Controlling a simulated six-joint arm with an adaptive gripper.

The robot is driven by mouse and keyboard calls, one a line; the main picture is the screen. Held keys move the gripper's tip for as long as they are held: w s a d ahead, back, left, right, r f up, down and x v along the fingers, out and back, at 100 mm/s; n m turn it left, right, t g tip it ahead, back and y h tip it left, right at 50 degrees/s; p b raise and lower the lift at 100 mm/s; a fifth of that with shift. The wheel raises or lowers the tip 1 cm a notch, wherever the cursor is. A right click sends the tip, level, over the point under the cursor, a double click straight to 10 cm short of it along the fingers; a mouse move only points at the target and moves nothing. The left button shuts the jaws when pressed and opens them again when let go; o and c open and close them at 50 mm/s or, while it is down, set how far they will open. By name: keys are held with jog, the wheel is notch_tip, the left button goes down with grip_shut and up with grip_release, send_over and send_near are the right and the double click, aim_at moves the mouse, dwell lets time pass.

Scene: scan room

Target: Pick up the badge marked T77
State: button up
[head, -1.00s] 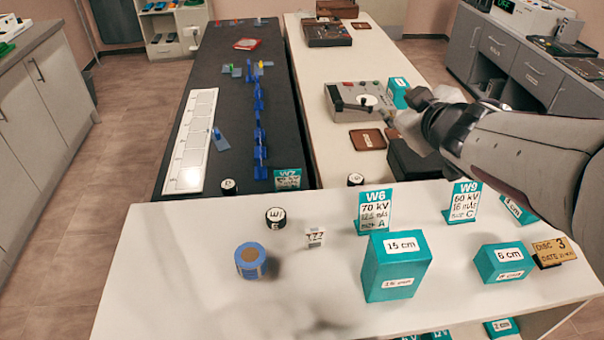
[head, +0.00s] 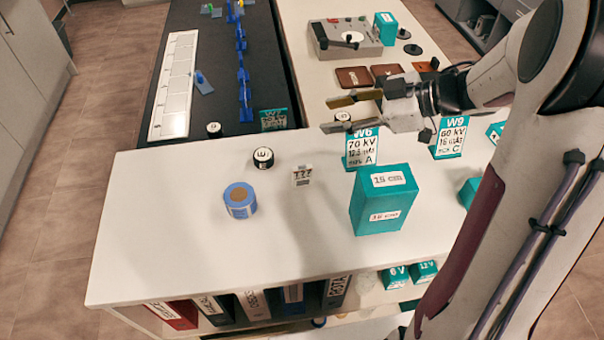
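A small white badge (head: 302,175) with dark lettering that looks like T77 stands on the white table (head: 160,235), in the middle of the head view. A small round black-and-white piece (head: 263,158) is to its left, and a teal 15 cm block (head: 382,205) is to its right. My gripper (head: 325,115) is open and empty, its two fingers apart and pointing left. In the picture it is above and a little right of the badge, apart from it, in front of the top of the W6 card (head: 362,148).
A blue roll (head: 240,200) stands left of the badge. The W9 card (head: 449,137) and more teal blocks are to the right, partly behind my arm. Behind are a dark bench (head: 210,100) and a grey device (head: 345,38). The table's left part is clear.

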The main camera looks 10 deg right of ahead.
jog(key=s+f+g+y, duration=0.1)
jog(key=s+f+g, duration=0.1)
jog(key=s, duration=0.3)
jog(key=shift+s+f+n+g+y, duration=0.3)
jog(key=shift+n+g, duration=0.1)
jog(key=shift+g, duration=0.3)
send_near(308, 185)
jog(key=shift+w+a+r, duration=0.15)
jog(key=shift+a+r, duration=0.35)
jog(key=shift+w+a+r, duration=0.2)
jog(key=shift+a+r, duration=0.25)
jog(key=shift+a, duration=0.05)
jog(key=shift+a+f, duration=0.15)
jog(key=shift+f, duration=0.05)
jog(key=shift+w+a+f, duration=0.15)
jog(key=shift+a, duration=0.25)
jog(key=shift+a, duration=0.1)
jog(key=shift+x, duration=3.05)
